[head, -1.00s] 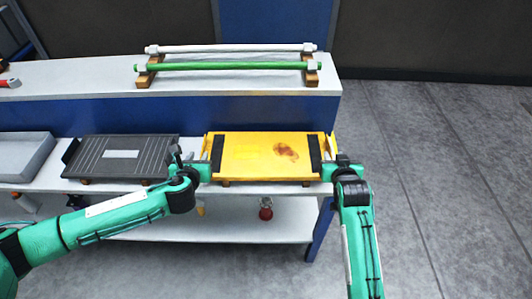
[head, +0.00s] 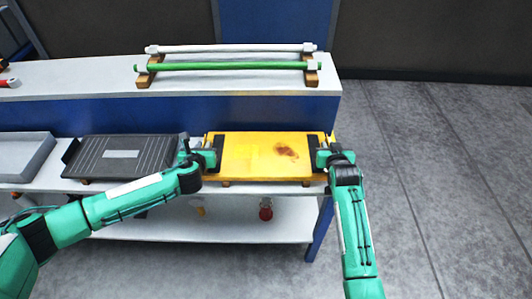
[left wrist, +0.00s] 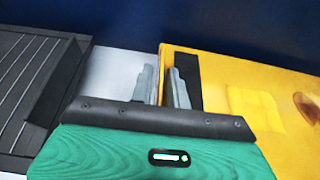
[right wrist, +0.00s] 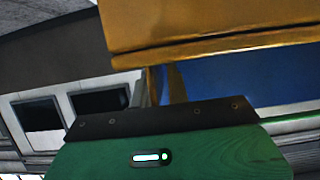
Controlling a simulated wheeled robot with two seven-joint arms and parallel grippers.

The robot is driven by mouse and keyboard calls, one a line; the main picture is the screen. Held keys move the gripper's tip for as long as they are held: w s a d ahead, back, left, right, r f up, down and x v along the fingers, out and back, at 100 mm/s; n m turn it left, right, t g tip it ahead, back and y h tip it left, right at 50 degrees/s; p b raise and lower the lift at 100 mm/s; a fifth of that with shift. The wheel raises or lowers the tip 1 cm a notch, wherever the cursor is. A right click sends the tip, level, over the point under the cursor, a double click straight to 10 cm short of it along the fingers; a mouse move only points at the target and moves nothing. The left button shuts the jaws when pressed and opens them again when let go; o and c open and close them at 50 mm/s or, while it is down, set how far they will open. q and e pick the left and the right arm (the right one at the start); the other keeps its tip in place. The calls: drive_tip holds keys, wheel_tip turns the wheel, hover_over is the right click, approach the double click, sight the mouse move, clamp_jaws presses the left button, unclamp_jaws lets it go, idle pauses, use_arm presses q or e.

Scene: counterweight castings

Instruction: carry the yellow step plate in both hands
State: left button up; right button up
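The yellow step plate (head: 262,155) lies flat at the right end of the bench, with a black strip near each end and a dark stain right of its middle. My left gripper (head: 212,150) is at its left end. In the left wrist view, the left fingers (left wrist: 164,86) stand a little apart, one on each side of the plate's left edge (left wrist: 164,60). My right gripper (head: 322,155) is at its right end. In the right wrist view, the right fingers (right wrist: 160,86) are close together under the plate's yellow side (right wrist: 200,30). Whether either grips a handle is hidden.
A dark ribbed plate (head: 120,157) lies left of the yellow plate, and a grey tray (head: 25,155) lies further left. A raised shelf (head: 90,85) behind holds a green rod (head: 220,66) and a white rod (head: 225,48). The floor (head: 440,170) at right is clear.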

use_arm(q)
clamp_jaws()
use_arm(e)
clamp_jaws()
idle(0.9)
use_arm(q)
drive_tip(key=shift+w+r, duration=0.1)
drive_tip(key=shift+r, duration=0.15)
use_arm(e)
drive_tip(key=shift+w+r, duration=0.1)
drive_tip(key=shift+r, duration=0.15)
